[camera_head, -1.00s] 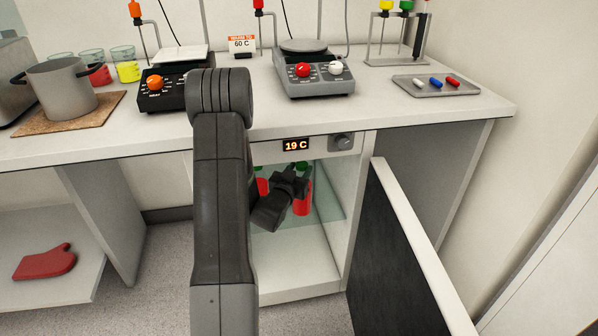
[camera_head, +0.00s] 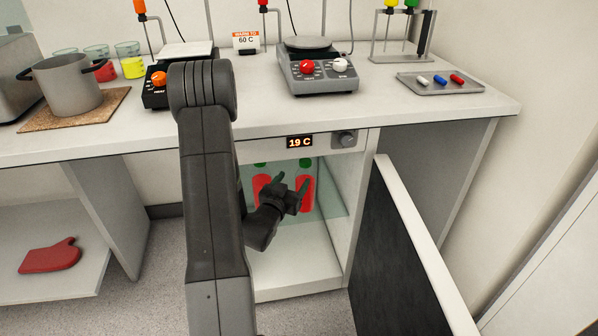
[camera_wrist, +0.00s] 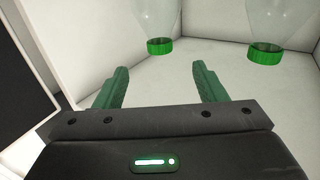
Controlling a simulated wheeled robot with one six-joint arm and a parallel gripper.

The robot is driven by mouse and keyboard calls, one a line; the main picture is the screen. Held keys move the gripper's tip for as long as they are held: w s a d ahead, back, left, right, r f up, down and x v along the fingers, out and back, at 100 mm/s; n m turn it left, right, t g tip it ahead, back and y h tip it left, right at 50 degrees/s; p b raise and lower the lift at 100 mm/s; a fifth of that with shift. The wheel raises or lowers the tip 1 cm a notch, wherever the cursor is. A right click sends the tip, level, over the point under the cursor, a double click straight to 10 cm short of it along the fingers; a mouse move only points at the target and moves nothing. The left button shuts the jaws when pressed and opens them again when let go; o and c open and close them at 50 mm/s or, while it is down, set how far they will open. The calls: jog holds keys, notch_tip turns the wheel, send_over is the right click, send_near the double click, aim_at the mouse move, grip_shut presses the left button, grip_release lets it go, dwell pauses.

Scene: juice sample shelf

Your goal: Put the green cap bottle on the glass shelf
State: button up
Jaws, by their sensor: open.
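Two bottles with green caps and red contents stand upright inside the open cabinet, apparently on the glass shelf (camera_head: 332,207). The left bottle (camera_head: 261,185) is partly hidden by my arm and gripper. The right bottle (camera_head: 307,198) is partly covered by a finger. My gripper (camera_head: 293,180) is open and empty in front of the bottles. In the wrist view, the open fingers (camera_wrist: 161,70) have nothing between them. Two green caps, one nearer the middle (camera_wrist: 160,46) and one at the right (camera_wrist: 265,53), show beyond the fingertips, apart from them.
The cabinet door (camera_head: 405,245) stands open at the right. The counter (camera_head: 400,115) above carries a hotplate (camera_head: 315,75), a pot (camera_head: 68,83) and a small tray (camera_head: 440,84). The cabinet's lower floor (camera_head: 295,270) is clear. A red mitt (camera_head: 50,255) lies at the lower left.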

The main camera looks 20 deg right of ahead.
jog(key=shift+v, duration=2)
